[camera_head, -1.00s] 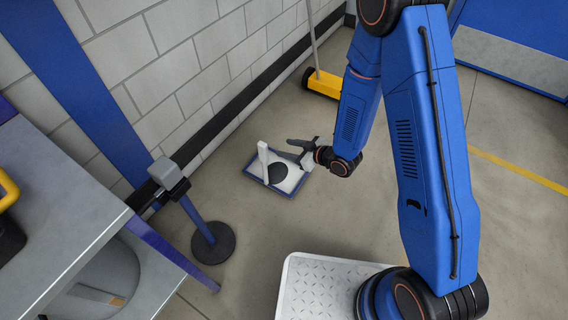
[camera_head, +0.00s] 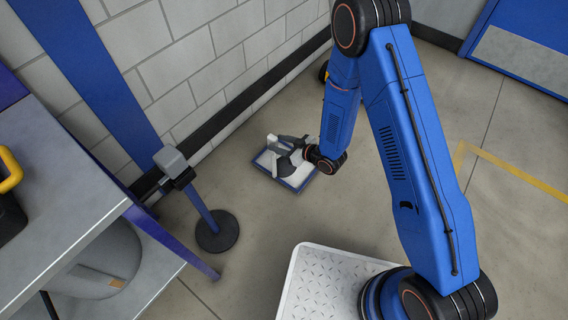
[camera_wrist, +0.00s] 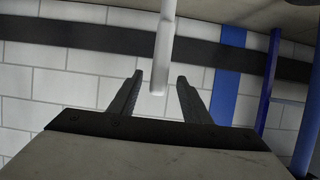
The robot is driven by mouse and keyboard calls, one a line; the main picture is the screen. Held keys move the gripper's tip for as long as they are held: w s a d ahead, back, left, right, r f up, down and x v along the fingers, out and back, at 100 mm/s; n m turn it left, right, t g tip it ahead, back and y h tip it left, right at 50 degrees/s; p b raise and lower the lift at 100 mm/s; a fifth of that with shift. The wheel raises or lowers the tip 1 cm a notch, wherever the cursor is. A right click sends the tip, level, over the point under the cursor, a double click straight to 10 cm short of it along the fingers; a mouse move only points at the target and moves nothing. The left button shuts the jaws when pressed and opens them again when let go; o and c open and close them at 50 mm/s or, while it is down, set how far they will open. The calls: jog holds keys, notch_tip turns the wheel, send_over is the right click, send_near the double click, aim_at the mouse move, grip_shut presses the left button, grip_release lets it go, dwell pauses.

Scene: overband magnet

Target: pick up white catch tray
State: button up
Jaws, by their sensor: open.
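The white catch tray (camera_head: 298,180) lies on the floor by the wall in the head view. It has a white inside and a blue rim. A white upright post (camera_head: 271,141) rises from it and a dark round patch (camera_head: 283,167) shows inside, partly hidden. My gripper (camera_head: 284,143) is open above the tray, with its fingers at the post. In the wrist view the white post (camera_wrist: 164,45) runs between the two dark fingertips of my gripper (camera_wrist: 160,76), with gaps showing on both sides. I cannot tell whether either finger touches it.
A blue stand (camera_head: 201,209) with a grey head and dark round base is left of the tray. A grey table (camera_head: 60,190) stands further left. The brick wall (camera_head: 200,60) is close behind the tray. Floor (camera_head: 440,110) to the right is open.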

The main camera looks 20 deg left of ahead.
jog(key=x, duration=0.7)
jog(key=shift+w+a+r, duration=0.2)
jog(key=shift+w+a, duration=0.05)
jog(key=shift+a, duration=0.05)
grip_shut()
